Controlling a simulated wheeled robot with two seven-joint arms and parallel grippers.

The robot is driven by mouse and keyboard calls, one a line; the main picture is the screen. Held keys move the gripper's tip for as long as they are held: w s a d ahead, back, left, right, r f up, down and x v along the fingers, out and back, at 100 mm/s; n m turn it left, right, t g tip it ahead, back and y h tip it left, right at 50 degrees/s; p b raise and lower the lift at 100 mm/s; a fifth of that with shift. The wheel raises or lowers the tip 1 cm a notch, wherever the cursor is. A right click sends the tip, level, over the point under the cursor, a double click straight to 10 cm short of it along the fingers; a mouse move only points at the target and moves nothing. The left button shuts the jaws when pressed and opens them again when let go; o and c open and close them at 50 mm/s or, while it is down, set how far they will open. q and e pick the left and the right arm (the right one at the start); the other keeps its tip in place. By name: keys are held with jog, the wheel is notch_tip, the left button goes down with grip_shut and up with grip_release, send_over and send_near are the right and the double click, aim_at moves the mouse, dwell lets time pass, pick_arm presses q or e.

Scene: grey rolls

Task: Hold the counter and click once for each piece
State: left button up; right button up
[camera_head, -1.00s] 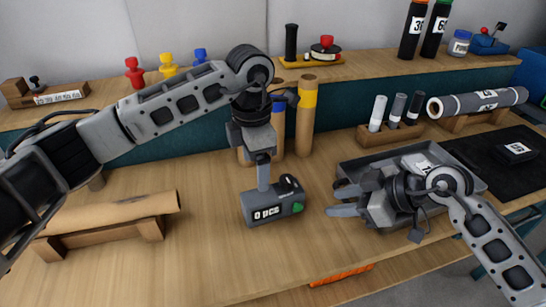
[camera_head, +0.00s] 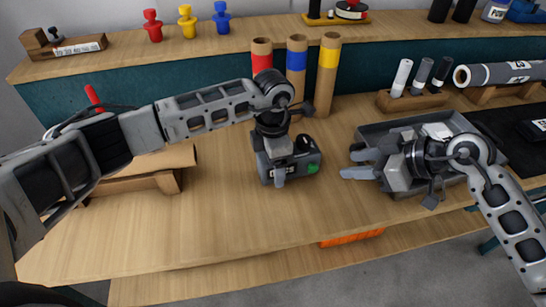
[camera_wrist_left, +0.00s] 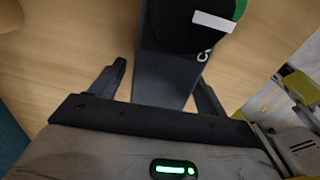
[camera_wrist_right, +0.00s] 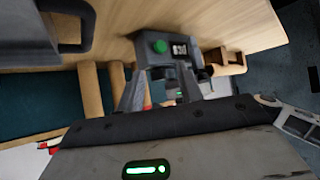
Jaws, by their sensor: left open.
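The counter (camera_head: 308,158) is a dark grey box with a green button, standing on the wooden bench. My left gripper (camera_head: 279,165) is over it from above with a finger in front of its face, hiding most of the display. In the left wrist view the counter (camera_wrist_left: 165,70) lies between the two spread fingers, with a gap beside it. My right gripper (camera_head: 358,164) is empty, to the right of the counter, its fingers apart and pointing at it. The right wrist view shows the counter's green button (camera_wrist_right: 160,46) ahead of the fingers.
Three cardboard tubes with red (camera_head: 262,62), blue (camera_head: 297,70) and yellow (camera_head: 328,75) bands stand behind the counter. A grey tray (camera_head: 455,125) lies under my right gripper.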

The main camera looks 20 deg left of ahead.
pick_arm(q)
jog(key=c, duration=1.1)
jog(key=shift+c, duration=0.6)
pick_arm(e)
grip_shut()
